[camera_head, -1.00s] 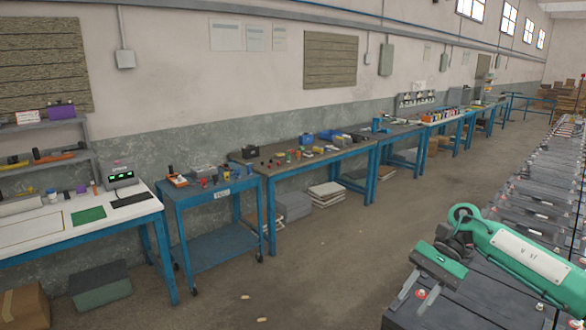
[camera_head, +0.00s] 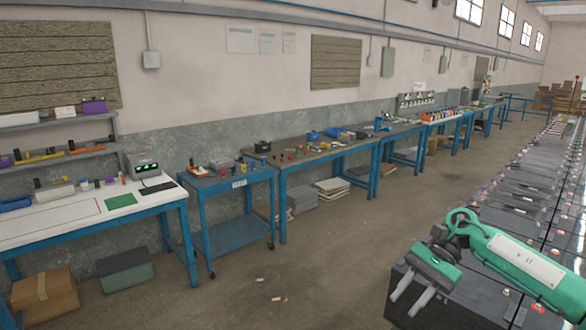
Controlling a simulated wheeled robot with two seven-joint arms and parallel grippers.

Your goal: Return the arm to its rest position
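My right arm (camera_head: 526,262), green with a pale plate, comes in from the lower right. My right gripper (camera_head: 415,295) hangs at its end with two grey fingers pointing down and left. The fingers are apart with nothing between them. They are in front of the near end of the battery row (camera_head: 470,303); whether they touch a battery I cannot tell. My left gripper and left arm are not in view.
Blue-legged workbenches (camera_head: 310,152) run along the left wall. A blue cart (camera_head: 228,184) stands beside the white-topped bench (camera_head: 60,222). A cardboard box (camera_head: 45,294) is on the floor at the lower left.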

